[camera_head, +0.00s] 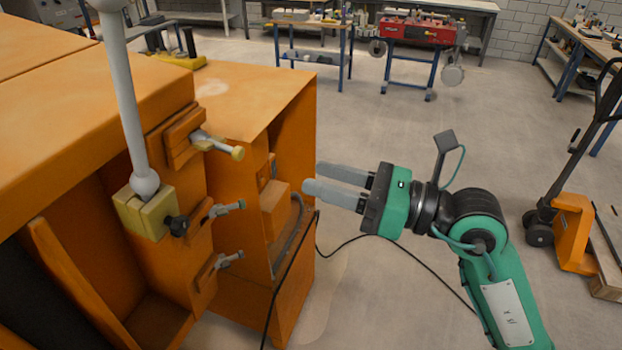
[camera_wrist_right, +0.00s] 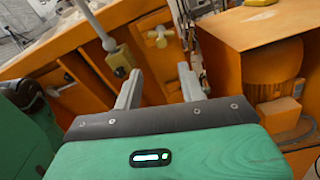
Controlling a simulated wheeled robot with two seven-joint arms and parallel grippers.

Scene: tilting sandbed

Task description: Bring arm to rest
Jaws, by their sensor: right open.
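My right gripper (camera_head: 325,181) is in the head view, at the end of the green right arm (camera_head: 505,300). Its two grey fingers point left toward the orange machine (camera_head: 245,120) and are apart with nothing between them. In the head view they lie in front of the machine's right edge; I cannot tell the exact gap. In the right wrist view the fingers (camera_wrist_right: 160,90) are spread, with the orange machine beyond them. My left gripper is not in view.
The machine carries a grey ball-ended lever (camera_head: 128,100) and several small handles (camera_head: 217,143). A black cable (camera_head: 400,248) runs across the floor. An orange pallet truck (camera_head: 575,235) stands at right. Workbenches (camera_head: 310,30) line the back.

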